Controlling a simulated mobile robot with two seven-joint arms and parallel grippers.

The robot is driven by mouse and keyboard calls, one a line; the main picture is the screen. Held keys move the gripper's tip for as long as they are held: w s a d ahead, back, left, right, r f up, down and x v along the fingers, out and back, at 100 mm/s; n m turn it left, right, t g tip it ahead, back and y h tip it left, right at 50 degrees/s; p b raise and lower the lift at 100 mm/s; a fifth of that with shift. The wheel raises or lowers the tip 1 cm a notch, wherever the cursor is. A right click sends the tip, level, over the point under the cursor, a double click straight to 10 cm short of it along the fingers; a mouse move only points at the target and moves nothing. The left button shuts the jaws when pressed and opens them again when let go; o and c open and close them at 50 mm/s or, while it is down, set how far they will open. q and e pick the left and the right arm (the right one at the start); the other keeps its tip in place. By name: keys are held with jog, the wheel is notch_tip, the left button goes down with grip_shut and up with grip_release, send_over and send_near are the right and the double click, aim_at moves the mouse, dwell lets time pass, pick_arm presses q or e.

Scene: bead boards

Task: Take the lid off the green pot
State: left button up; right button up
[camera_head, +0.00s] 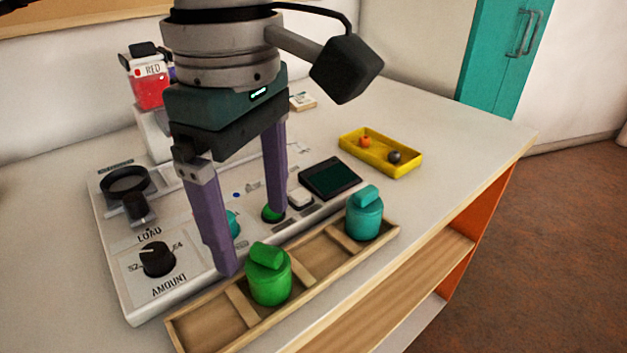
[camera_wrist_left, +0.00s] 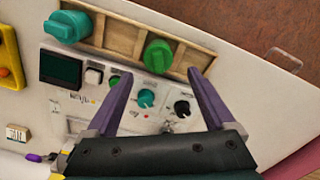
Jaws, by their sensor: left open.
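The green pot (camera_head: 270,288) stands upright in the wooden tray (camera_head: 205,325), and its lid (camera_head: 266,255) with a thick bar handle sits on top. In the left wrist view the lid (camera_wrist_left: 158,55) is seen from above, near the top middle. My left gripper (camera_head: 251,242) is open and empty, pointing down just behind the pot on the panel side. In the left wrist view the gripper (camera_wrist_left: 159,73) has its fingertips apart on either side of the lid, slightly short of it. The pot's body is mostly hidden there. My right gripper does not show.
A teal pot (camera_head: 363,222) with a similar lid stands farther right in the tray. Behind the tray lies a control panel (camera_head: 130,225) with knobs, buttons and a dark screen (camera_head: 330,178). The table's right side is clear.

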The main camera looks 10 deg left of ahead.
aim_at(258, 246)
pick_arm(q)
notch_tip(258, 246, down, 4)
jog(key=shift+w+r, duration=0.1)
jog(key=shift+r, duration=0.15)
jog(key=shift+c, duration=0.2)
grip_shut()
dwell(0.4)
